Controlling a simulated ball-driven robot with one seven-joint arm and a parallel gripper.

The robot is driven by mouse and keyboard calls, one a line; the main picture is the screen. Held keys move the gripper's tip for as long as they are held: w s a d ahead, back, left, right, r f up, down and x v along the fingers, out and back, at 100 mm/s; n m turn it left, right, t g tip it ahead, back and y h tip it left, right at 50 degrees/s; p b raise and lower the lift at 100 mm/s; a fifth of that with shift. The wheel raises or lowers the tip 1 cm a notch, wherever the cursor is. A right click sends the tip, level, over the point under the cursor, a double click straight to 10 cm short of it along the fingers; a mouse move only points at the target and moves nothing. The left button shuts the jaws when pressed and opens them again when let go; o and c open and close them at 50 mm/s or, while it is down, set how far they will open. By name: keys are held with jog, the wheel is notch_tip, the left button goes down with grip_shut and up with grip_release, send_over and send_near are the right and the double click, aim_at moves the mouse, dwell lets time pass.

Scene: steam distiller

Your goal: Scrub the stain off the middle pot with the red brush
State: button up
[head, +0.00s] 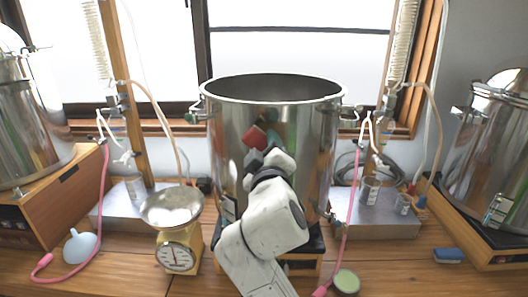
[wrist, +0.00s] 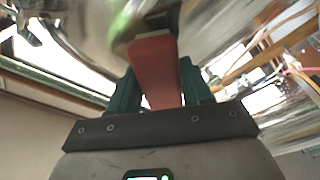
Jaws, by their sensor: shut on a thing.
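The middle pot (head: 228,140) is a large shiny steel pot, open at the top, standing upright in the centre of the head view. My gripper (wrist: 157,85) has dark green fingers, shut on the red brush (wrist: 155,62). In the head view the red brush (head: 255,136) is against or very close to the pot's front wall; I cannot tell whether it touches. A blurred light green patch (wrist: 125,24) shows at the brush's far end in the wrist view; I cannot tell if it is bristles or a reflection. I cannot make out the stain among reflections.
A yellow scale (head: 175,250) with a steel bowl stands left of my arm. A white funnel (head: 80,246), a round green-topped tin (head: 347,281) and a blue sponge-like block (head: 448,255) lie on the wooden table. Other pots (head: 30,125) (head: 490,140) and pink hoses flank the middle pot.

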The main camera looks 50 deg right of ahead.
jog(key=shift+x, duration=1.25)
dwell(0.8)
jog(key=shift+s+d+f, duration=0.1)
jog(key=shift+s+d, duration=0.1)
jog(key=shift+s+d+p, duration=0.3)
jog(key=shift+s+d, duration=0.2)
jog(key=shift+s, duration=0.2)
jog(key=shift+s+d+p, duration=0.3)
jog(key=shift+s+d, duration=0.15)
jog(key=shift+s, duration=0.25)
jog(key=shift+w, duration=0.1)
jog(key=shift+w, duration=0.1)
